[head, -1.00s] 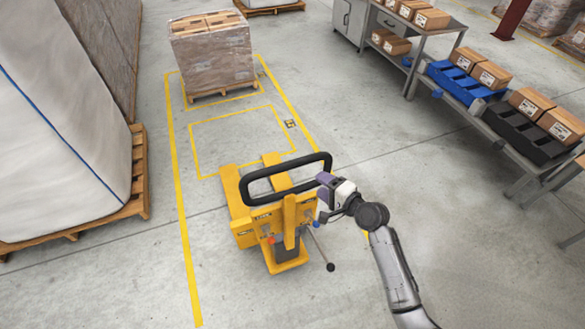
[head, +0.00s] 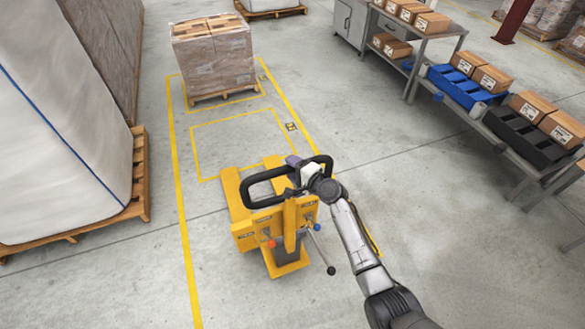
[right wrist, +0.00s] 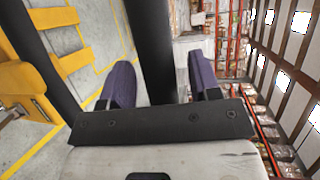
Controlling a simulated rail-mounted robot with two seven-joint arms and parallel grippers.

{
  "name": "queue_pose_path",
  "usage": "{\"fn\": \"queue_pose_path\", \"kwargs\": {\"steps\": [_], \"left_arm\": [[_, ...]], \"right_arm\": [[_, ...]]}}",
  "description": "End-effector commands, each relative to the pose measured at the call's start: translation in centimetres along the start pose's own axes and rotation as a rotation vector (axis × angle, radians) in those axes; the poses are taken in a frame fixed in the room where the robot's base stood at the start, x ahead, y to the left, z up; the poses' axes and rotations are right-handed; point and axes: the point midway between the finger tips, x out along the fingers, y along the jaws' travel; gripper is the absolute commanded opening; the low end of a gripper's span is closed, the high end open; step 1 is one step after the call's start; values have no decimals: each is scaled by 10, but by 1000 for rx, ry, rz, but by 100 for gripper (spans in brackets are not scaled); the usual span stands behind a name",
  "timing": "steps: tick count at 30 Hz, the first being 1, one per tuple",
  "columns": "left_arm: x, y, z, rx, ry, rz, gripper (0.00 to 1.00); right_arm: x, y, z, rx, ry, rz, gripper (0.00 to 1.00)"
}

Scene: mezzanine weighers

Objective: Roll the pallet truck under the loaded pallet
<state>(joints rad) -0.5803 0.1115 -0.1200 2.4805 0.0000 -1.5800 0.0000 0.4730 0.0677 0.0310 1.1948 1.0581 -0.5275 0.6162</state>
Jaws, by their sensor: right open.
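The yellow pallet truck (head: 246,238) stands upright in the lane, its two forks pointing toward the loaded pallet. Its black loop handle (head: 256,203) is at the top. The loaded pallet (head: 222,94) carries film-wrapped boxes (head: 213,55) and stands farther up the lane, apart from the fork tips. My right gripper (head: 293,163) is open at the right part of the handle loop. In the right wrist view, a black handle bar (right wrist: 151,45) runs between the open purple fingers of the right gripper (right wrist: 162,82). Whether they touch it is unclear. My left gripper is out of view.
Yellow floor lines (head: 180,220) border the lane, and a marked rectangle of bare floor lies between truck and load. A large white bag on a pallet (head: 139,180) stands to the left. Benches with boxes and bins (head: 462,86) stand to the right.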

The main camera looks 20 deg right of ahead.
Motion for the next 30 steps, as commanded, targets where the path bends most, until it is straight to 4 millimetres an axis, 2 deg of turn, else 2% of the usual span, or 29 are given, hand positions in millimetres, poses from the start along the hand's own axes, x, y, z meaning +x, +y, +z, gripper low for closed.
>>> {"fn": "queue_pose_path", "kwargs": {"steps": [12,30], "left_arm": [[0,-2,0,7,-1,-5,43],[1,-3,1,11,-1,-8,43]], "right_arm": [[3,0,0,0,0,0,56],[3,0,0,0,-1,0,0]]}}
